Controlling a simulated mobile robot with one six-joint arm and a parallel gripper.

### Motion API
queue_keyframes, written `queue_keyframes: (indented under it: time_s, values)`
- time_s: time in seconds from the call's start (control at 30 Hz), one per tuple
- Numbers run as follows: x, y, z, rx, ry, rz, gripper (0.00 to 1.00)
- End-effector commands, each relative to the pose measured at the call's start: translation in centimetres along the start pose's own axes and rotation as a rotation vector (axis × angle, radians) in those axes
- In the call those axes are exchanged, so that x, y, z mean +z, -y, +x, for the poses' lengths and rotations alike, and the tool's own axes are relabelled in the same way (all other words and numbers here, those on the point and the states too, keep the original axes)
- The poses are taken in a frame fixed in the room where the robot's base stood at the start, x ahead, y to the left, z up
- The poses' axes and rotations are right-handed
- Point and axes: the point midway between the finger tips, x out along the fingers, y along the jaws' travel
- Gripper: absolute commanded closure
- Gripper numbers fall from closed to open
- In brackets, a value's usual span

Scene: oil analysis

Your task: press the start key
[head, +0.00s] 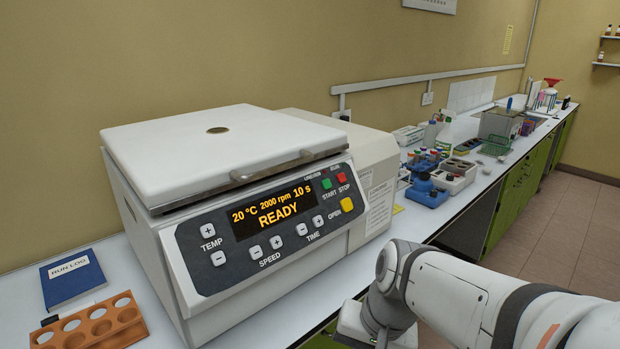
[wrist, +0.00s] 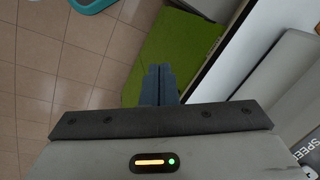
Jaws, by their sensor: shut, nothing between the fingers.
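The centrifuge (head: 205,277) stands on the white bench with its white lid (head: 190,150) down. Its display (head: 272,208) reads 20 °C, 2000 rpm, 10 s and READY. The green start key (head: 327,183) is at the panel's upper right, left of the red STOP key (head: 341,178) and above the yellow OPEN key (head: 346,220). In the wrist view my gripper (wrist: 160,84) is shut and empty, its fingers together over the green cabinet front and floor. Part of the centrifuge's panel (wrist: 308,155) shows at the right edge there. The fingertips do not show in the head view.
A brown rack (head: 75,333) with empty round holes and a blue RUN LOG book (head: 72,278) lie left of the centrifuge. The tiled floor (head: 560,225) is open.

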Motion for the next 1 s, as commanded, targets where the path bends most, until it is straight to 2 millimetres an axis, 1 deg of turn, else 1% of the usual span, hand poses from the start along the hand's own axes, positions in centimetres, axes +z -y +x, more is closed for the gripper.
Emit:
queue_keyframes:
  time_s: [0.03, 0.13, 0.17, 0.2, 0.23, 0.27, 0.3, 0.37, 0.43, 0.47, 0.5, 0.57, 0.6, 0.7, 0.8, 0.83, 0.9, 1.0]
  values:
    - [0.0, 1.3, -0.9, -0.064, 0.069, 0.144, 1.0]
    - [-0.4, 4.5, -2.0, -0.22, 0.231, 0.478, 1.0]
    - [-0.8, 5.5, -2.5, -0.267, 0.282, 0.576, 1.0]
    - [-1.4, 6.8, -3.3, -0.33, 0.352, 0.706, 1.0]
    - [-2.0, 7.7, -4.0, -0.379, 0.406, 0.801, 1.0]
    - [-2.8, 8.6, -4.7, -0.428, 0.46, 0.894, 1.0]
    - [-4.0, 9.7, -5.7, -0.493, 0.535, 1.016, 1.0]
    - [-6.1, 11.0, -7.5, -0.593, 0.653, 1.192, 1.0]
    - [-9.1, 12.0, -9.7, -0.716, 0.796, 1.383, 1.0]
    - [-10.5, 12.2, -10.6, -0.77, 0.857, 1.459, 1.0]
    - [-12.4, 12.3, -11.9, -0.842, 0.94, 1.552, 1.0]
    - [-15.2, 11.9, -13.7, -0.949, 1.061, 1.669, 1.0]
    - [-17.0, 11.5, -14.8, -1.018, 1.136, 1.736, 1.0]
    - [-20.7, 9.8, -17.0, -1.169, 1.3, 1.852, 1.0]
    - [-23.2, 8.2, -18.4, -1.284, 1.417, 1.911, 1.0]
    - [-23.7, 7.8, -18.7, -1.308, 1.442, 1.922, 1.0]
    - [-24.5, 7.2, -19.2, -1.349, 1.482, 1.937, 1.0]
    - [-24.9, 6.7, -19.4, -1.375, 1.506, 1.943, 1.0]
